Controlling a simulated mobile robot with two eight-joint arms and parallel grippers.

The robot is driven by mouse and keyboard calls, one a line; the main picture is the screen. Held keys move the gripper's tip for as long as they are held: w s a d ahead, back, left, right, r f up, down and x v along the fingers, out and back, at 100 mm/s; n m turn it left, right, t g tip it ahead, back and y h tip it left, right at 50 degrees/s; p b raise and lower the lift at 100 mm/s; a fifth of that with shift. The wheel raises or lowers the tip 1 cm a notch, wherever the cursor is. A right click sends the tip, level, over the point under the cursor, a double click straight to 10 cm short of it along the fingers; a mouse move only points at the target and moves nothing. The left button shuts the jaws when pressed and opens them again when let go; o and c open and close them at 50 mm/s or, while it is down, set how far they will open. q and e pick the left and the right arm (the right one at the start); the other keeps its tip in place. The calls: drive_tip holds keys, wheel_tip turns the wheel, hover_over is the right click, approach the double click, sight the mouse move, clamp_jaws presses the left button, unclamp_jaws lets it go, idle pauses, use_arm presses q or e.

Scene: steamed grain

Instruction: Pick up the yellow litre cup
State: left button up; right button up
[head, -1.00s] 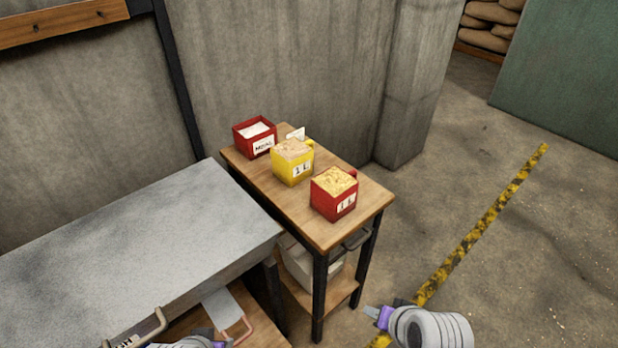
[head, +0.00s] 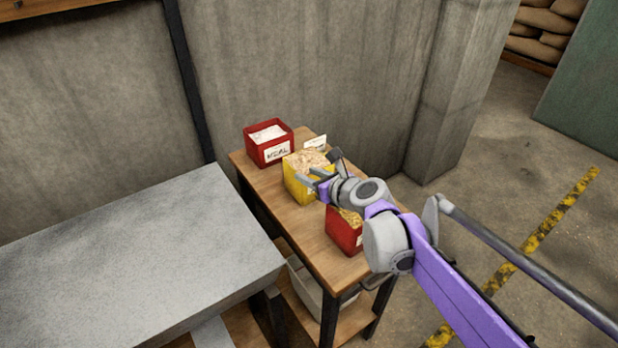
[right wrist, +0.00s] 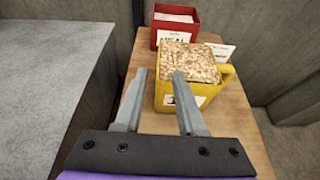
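The yellow litre cup (head: 296,190), filled with pale grain, stands upright on a wooden table. It also shows in the right wrist view (right wrist: 213,90), with its handle at the right and a white label in front. My right gripper (head: 316,182) is open and empty at the near side of the cup. In the right wrist view its fingers (right wrist: 159,76) are spread; the right fingertip overlaps the cup's front, the left one lies left of it. I cannot tell whether they touch it. My left gripper is not in view.
A red MEAL box (head: 269,146) stands behind the yellow cup, with a white card (head: 315,143) beside it. A red cup (head: 341,231) with grain stands in front, partly hidden by my right arm. A grey bench (head: 130,265) lies left; a concrete wall is behind.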

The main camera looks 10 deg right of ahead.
sight(292, 168)
drive_tip(key=x, duration=0.8)
drive_tip(key=shift+w+a+f, duration=0.2)
drive_tip(key=shift+w+a, duration=0.05)
drive_tip(key=shift+w, duration=0.05)
clamp_jaws()
idle(1.1)
